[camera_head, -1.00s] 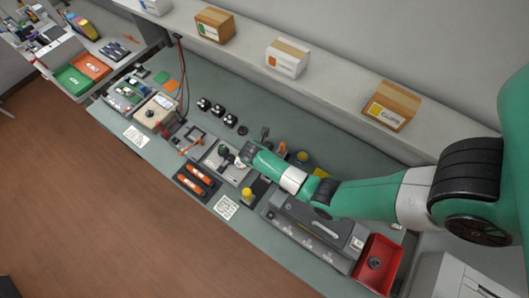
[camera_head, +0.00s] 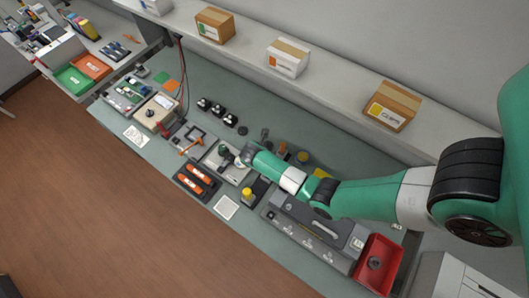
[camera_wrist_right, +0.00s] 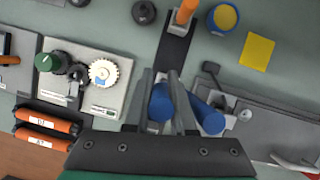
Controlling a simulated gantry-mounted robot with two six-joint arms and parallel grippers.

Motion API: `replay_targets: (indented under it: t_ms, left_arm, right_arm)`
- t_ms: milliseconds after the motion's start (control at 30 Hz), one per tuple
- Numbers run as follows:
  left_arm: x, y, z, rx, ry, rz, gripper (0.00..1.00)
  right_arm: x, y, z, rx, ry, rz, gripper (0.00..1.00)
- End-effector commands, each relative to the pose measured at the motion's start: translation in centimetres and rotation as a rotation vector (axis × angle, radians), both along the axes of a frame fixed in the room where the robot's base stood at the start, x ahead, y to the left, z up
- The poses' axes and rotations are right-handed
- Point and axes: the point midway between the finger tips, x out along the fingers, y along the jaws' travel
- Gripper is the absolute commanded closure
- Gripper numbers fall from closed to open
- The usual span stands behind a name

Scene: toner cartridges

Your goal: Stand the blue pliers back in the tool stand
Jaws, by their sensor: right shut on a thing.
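My right gripper (camera_wrist_right: 165,85) is shut on one blue handle (camera_wrist_right: 160,103) of the pliers, which sits between the two dark fingers. A second blue handle (camera_wrist_right: 207,115) lies just outside the right finger. The jaws of the pliers are hidden. A dark narrow strip (camera_wrist_right: 173,58), which looks like part of the tool stand, lies beyond the fingertips, with an orange-handled tool (camera_wrist_right: 184,14) upright at its far end. In the head view my right gripper (camera_head: 243,158) is small and partly hidden by its arm. My left gripper is not in view.
A light panel with a green knob and white dial (camera_wrist_right: 103,73) lies left of the gripper. A blue cup with a yellow top (camera_wrist_right: 223,18) and a yellow pad (camera_wrist_right: 257,52) lie to the right. A red tray (camera_head: 390,255) stands at the bench's right end.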

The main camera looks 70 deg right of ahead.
Motion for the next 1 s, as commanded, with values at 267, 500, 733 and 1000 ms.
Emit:
replay_targets:
  t_ms: [267,500,733,1000]
  left_arm:
    - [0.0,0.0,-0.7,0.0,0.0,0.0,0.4]
    - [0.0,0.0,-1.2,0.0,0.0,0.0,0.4]
    - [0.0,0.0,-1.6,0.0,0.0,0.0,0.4]
    - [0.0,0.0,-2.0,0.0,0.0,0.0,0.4]
  right_arm:
    - [0.0,0.0,-0.9,0.0,-0.001,0.0,1.0]
    - [0.1,0.0,-1.6,-0.001,-0.002,0.001,1.0]
    - [0.0,0.0,-2.3,0.0,-0.001,0.0,1.0]
    - [0.0,0.0,-2.9,-0.001,-0.001,0.0,1.0]
